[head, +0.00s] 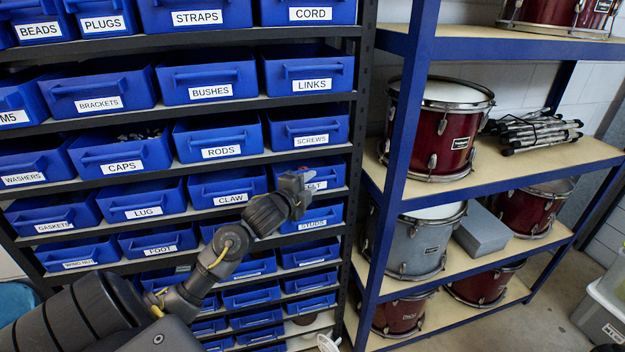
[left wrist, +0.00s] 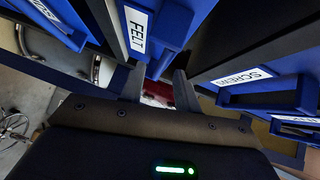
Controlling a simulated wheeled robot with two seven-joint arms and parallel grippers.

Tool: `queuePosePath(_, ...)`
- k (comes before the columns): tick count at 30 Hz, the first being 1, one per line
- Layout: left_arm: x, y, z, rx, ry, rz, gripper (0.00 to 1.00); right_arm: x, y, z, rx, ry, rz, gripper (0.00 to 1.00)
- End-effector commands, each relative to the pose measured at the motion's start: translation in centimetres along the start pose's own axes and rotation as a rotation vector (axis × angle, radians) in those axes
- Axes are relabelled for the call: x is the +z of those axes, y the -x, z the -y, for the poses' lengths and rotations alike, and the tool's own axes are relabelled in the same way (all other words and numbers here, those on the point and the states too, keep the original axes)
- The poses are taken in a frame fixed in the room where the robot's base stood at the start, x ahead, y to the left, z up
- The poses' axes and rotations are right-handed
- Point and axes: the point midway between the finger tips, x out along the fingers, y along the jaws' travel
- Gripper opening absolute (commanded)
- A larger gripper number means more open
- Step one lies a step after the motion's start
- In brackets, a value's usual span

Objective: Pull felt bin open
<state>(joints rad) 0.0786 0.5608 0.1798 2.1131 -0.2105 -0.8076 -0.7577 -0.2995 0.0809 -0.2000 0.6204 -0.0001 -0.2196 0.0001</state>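The blue felt bin (head: 329,170) sits in the shelf rack between the screws bin above and the studs bin below. My left gripper (head: 303,176) is in front of it and hides part of its front and label. In the left wrist view the felt bin (left wrist: 172,22) is at the top, with its white FELT label turned sideways. The left gripper's fingers (left wrist: 158,88) are apart, with a gap between them. The bin's handle lies just beyond the fingertips; I cannot tell whether they touch it. My right gripper is not in view.
The screws bin (head: 308,132), claw bin (head: 228,187) and studs bin (head: 312,220) surround it closely. A dark rack post (head: 359,130) stands just right. Further right, a blue-framed shelf (head: 400,130) holds drums, including a red drum (head: 436,130). Floor shows at lower right.

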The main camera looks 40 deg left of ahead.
Motion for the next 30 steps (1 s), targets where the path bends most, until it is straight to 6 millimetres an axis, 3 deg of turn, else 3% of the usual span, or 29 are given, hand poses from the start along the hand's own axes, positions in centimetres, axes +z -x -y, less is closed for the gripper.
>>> queuePosePath(6,0.0,-1.8,0.0,0.001,0.001,0.0,0.32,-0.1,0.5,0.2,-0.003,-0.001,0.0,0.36)
queuePosePath(15,0.0,-1.9,-0.1,0.0,0.0,0.0,0.32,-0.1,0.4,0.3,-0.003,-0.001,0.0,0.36)
queuePosePath(22,0.0,-1.9,-0.1,0.0,0.0,0.0,0.02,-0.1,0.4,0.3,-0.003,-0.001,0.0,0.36)
queuePosePath(30,0.0,-1.9,-0.1,0.001,0.0,0.0,0.0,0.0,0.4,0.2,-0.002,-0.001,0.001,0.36)
